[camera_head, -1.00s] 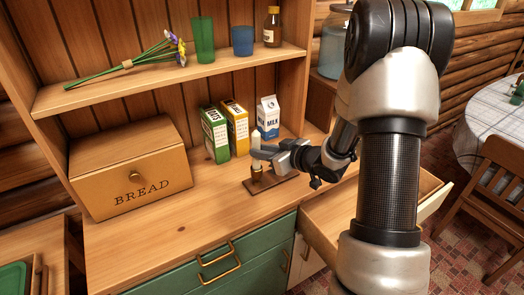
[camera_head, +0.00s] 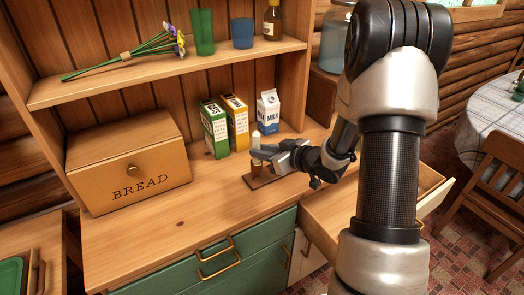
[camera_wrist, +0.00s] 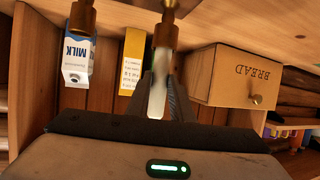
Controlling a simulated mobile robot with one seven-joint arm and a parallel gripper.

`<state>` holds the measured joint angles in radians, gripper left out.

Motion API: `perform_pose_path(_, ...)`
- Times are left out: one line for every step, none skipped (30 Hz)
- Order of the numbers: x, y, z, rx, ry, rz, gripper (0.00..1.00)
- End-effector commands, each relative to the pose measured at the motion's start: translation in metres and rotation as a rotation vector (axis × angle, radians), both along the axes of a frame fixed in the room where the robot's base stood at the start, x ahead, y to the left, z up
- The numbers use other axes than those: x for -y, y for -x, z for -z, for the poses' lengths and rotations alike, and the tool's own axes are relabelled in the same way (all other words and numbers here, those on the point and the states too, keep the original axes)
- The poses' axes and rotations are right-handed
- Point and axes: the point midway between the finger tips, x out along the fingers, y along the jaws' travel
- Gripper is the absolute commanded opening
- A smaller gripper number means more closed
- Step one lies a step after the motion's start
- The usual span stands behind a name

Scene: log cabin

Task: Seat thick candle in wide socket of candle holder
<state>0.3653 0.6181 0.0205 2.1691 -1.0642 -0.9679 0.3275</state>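The pale candle (camera_head: 256,139) stands upright in my gripper (camera_head: 264,155), its top showing above the fingers. In the wrist view, inverted, the candle (camera_wrist: 158,85) lies between the two fingers, which are closed along its sides. Its lower end meets or overlaps a brass socket (camera_wrist: 165,36) of the candle holder; I cannot tell whether it is inside or just in front. Another brass socket (camera_wrist: 82,17) shows apart from it. The holder's dark wooden base (camera_head: 262,181) lies on the counter below my gripper, which hides most of the sockets in the head view.
A green box (camera_head: 215,130), yellow box (camera_head: 236,122) and milk carton (camera_head: 268,110) stand behind the holder. A bread box (camera_head: 128,165) is at left, with clear counter between. An open drawer (camera_head: 375,205) juts out at right, below my arm.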

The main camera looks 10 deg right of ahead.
Motion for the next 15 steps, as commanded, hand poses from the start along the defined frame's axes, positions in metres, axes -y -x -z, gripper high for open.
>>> perform_pose_path(0.0001, -0.0002, -0.0008, 0.001, -0.001, 0.0, 0.28)
perform_pose_path(0.0, -0.0002, -0.0008, 0.001, -0.001, 0.0, 0.33)
perform_pose_path(0.0001, -0.0002, -0.0008, 0.001, -0.001, 0.0, 0.4)
perform_pose_path(0.0, -0.0002, -0.0008, 0.001, -0.001, 0.0, 0.42)
perform_pose_path(0.0, -0.0001, -0.0007, 0.001, -0.001, 0.0, 0.42)
perform_pose_path(0.0001, -0.0002, -0.0007, 0.001, -0.001, 0.0, 0.42)
perform_pose_path(0.0, -0.0001, -0.0007, 0.001, -0.001, 0.0, 0.42)
perform_pose_path(0.0, -0.0001, -0.0007, 0.0, 0.0, 0.0, 0.42)
perform_pose_path(0.0001, -0.0002, -0.0007, 0.0, 0.0, 0.0, 0.42)
perform_pose_path(0.0001, 0.0, -0.0004, 0.0, 0.0, 0.0, 0.42)
perform_pose_path(0.0001, 0.0001, -0.0005, 0.0, 0.0, 0.0, 0.42)
perform_pose_path(0.0006, 0.0005, -0.0008, 0.0, 0.0, 0.001, 0.42)
perform_pose_path(0.0012, 0.0012, -0.0013, 0.0, 0.0, 0.001, 0.42)
perform_pose_path(0.0022, 0.0024, -0.0021, 0.001, 0.001, 0.001, 0.42)
perform_pose_path(0.0041, 0.0047, -0.0035, 0.0, 0.001, 0.002, 0.42)
